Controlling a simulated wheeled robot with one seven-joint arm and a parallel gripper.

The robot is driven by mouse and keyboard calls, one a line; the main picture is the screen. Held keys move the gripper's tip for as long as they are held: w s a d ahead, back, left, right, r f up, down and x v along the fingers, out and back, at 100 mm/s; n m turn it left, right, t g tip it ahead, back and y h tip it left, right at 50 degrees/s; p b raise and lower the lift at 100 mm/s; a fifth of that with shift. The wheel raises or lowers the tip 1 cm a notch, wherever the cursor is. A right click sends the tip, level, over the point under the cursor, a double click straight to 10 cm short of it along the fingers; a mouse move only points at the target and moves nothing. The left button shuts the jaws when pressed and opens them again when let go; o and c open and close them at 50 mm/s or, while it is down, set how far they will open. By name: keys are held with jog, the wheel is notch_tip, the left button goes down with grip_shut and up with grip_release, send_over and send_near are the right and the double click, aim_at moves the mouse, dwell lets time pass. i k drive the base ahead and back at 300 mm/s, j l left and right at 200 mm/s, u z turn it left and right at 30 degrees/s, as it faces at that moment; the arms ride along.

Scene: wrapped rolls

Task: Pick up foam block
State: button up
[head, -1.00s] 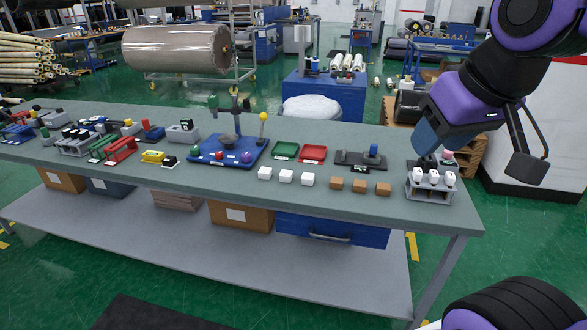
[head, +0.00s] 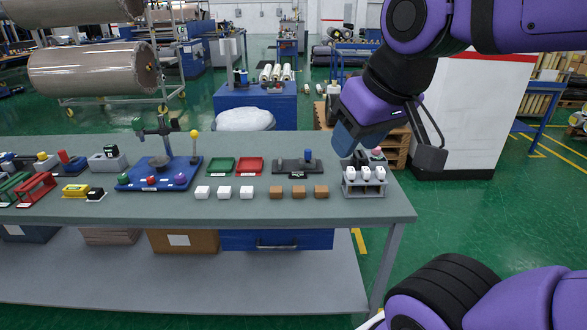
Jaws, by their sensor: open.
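Three white blocks (head: 225,192) sit in a row near the table's front edge in the head view. Three brown blocks (head: 298,192) sit in a row to their right. I cannot tell from the picture which of these are foam. My gripper (head: 361,158) points down above the back of a small grey rack (head: 363,188) at the table's right end. It is open, to the right of both rows and apart from them.
The rack holds three white pieces. Behind the blocks are a green tray (head: 220,165), a red tray (head: 250,166) and a dark fixture (head: 297,167) with a blue knob. A blue stand base (head: 160,174) is to the left. The tabletop (head: 240,212) in front is clear.

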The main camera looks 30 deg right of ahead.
aim_at(201, 192)
jog(key=i+u, duration=0.25)
jog(key=i, duration=0.3)
jog(key=i+l+u, duration=0.25)
jog(key=i, duration=0.3)
